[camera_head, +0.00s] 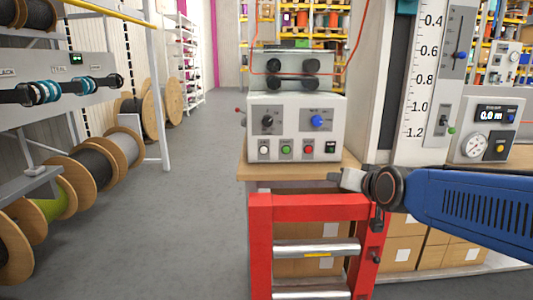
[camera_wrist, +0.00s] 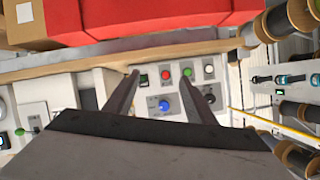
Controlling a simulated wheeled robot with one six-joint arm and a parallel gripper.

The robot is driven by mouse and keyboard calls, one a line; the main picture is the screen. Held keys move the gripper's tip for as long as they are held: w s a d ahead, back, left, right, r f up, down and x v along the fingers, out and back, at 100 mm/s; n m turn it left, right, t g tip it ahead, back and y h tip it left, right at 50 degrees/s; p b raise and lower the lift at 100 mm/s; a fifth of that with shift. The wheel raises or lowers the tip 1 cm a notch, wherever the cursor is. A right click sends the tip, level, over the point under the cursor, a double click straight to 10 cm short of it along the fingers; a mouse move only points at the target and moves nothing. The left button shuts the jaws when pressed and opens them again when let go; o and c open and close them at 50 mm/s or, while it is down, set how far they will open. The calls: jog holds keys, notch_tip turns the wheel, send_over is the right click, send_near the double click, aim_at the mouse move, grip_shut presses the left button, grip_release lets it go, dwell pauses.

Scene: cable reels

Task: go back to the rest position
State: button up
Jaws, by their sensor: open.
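My gripper (camera_head: 348,180) is at the end of my blue arm, which reaches in from the right in the head view. It is just above the red frame and in front of the wooden bench edge. In the wrist view my gripper (camera_wrist: 161,76) shows two dark fingers spread apart with nothing held between them. Beyond the fingers is the face of the grey control box (camera_wrist: 146,102), with its buttons and blue knob. The box (camera_head: 296,129) stands on the bench to the left of the gripper in the head view.
The red frame with metal rollers (camera_head: 312,207) stands close under the gripper. A tall scale panel (camera_head: 424,80) and a meter box (camera_head: 484,128) stand behind my arm. Cable reels (camera_head: 88,168) line the left rack. The grey floor aisle (camera_head: 200,190) is clear.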

jog(key=s+d+f+g, duration=0.1)
jog(key=s+f+g, duration=0.2)
jog(key=s, duration=0.6)
jog(key=s+d+f+n+g+h, duration=0.1)
jog(key=s+d+f+g, duration=0.1)
jog(key=s+f, duration=0.5)
jog(key=s+d+f+n+g, duration=0.1)
jog(key=s+f, duration=0.4)
jog(key=s, duration=0.7)
jog(key=d+g, duration=0.1)
jog(key=g, duration=0.1)
jog(key=shift+s+d+f+g, duration=0.15)
jog(key=shift+f+g, duration=0.15)
jog(key=shift+g, duration=0.1)
